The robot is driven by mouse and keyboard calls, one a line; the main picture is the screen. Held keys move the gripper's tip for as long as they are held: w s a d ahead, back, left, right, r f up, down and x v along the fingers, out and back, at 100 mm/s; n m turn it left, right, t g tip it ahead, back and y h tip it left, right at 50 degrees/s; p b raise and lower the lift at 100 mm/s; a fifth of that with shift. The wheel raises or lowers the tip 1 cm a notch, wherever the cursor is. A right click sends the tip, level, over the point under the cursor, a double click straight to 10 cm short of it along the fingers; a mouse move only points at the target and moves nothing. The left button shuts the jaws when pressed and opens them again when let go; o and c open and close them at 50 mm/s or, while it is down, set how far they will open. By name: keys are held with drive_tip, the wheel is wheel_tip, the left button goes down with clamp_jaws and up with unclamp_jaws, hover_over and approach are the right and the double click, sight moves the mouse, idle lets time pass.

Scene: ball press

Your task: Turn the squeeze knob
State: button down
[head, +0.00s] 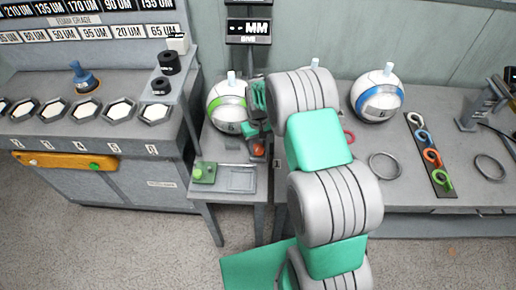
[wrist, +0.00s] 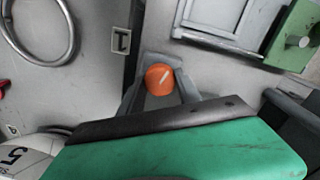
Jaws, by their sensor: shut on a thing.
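The squeeze knob is a round orange knob (head: 258,150) on the small middle stand, below the ball with the green band. It shows in the wrist view (wrist: 159,79) with a short slanted white mark on its face. My gripper (wrist: 158,88) is shut on the knob, with one grey finger on each side of it. In the head view my gripper (head: 257,139) comes down over the knob, and the arm hides part of the stand. The green-banded white ball (head: 226,101) sits behind and to the left of my gripper.
A green box with a button (head: 204,173) and a grey tray (head: 242,179) are left of the knob. A blue-banded ball (head: 379,94), rings (head: 385,166) and coloured hooks (head: 432,157) lie on the right bench. A display (head: 249,31) stands behind.

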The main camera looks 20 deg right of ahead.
sight(258, 148)
drive_tip(key=m+b, duration=0.2)
drive_tip(key=m, duration=0.3)
drive_tip(key=shift+f+m+b, duration=0.1)
drive_tip(key=shift+m+b, duration=0.2)
drive_tip(key=shift+b, duration=0.05)
drive_tip(key=shift+m+b, duration=0.7)
drive_tip(key=shift+m, duration=1.4)
drive_tip(key=c, duration=0.8)
unclamp_jaws()
drive_tip(key=shift+c, duration=0.2)
wheel_tip(258, 148, up, 8)
drive_tip(key=shift+r+b, duration=0.1)
drive_tip(key=shift+b, duration=0.3)
